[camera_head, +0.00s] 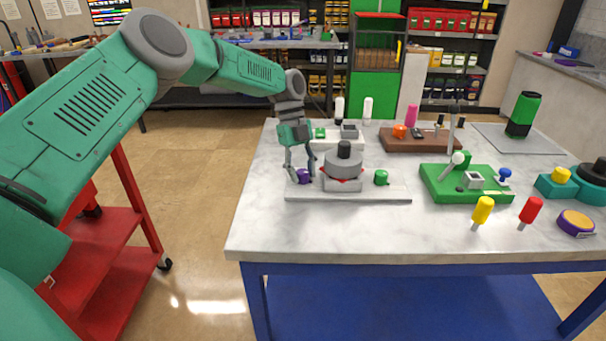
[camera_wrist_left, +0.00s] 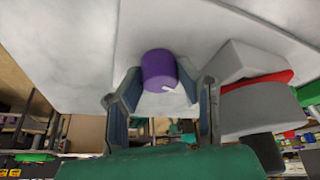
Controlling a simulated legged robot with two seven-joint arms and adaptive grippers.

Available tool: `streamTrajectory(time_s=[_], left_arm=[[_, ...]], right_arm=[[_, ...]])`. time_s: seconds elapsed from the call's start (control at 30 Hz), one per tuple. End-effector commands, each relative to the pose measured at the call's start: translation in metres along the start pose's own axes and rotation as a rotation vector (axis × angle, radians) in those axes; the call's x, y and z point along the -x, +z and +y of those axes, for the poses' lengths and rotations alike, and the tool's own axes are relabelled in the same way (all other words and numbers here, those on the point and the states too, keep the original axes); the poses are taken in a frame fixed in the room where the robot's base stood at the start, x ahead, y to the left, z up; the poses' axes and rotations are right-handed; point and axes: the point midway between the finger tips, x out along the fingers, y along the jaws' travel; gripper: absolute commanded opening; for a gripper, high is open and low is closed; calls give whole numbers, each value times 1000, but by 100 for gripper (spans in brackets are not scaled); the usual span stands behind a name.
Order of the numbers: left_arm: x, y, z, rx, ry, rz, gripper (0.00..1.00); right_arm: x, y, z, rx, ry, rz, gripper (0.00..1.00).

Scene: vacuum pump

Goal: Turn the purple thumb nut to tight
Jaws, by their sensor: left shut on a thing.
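The purple thumb nut (camera_head: 304,177) stands at the left end of a light grey base plate (camera_head: 376,192) on the table. My left gripper (camera_head: 301,174) comes down over it from above and is shut on it, one finger on each side. In the left wrist view the purple nut (camera_wrist_left: 158,66) sits between the fingertips, and a short white mark shows at its near lower edge. A grey round pump body (camera_head: 343,172) with a black knob and a red band stands just right of the gripper. A green nut (camera_head: 381,177) is at the plate's right. My right gripper is not in view.
A green board with a lever (camera_head: 438,188) and a brown board (camera_head: 392,145) stand to the right and behind. The marble tabletop (camera_head: 330,232) in front of the plate is clear.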

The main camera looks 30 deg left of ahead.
Motion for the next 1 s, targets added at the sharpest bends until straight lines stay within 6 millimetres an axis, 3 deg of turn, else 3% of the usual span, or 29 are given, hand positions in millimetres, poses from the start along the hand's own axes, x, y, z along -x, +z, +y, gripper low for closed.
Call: streamTrajectory(time_s=[0.33, 0.87, 0.9, 0.93, 1.0], left_arm=[[-1, 3, 0, -125, 53, -7, 0], [0, 3, -1, -147, 57, -9, 0], [0, 3, -1, -147, 57, -9, 36], [0, 3, -1, -147, 57, -8, 47], [0, 2, -1, -147, 57, -7, 49]], right_arm=[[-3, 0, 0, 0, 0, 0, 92], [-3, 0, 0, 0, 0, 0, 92], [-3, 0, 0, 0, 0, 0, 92], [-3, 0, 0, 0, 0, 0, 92], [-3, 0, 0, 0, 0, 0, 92]])
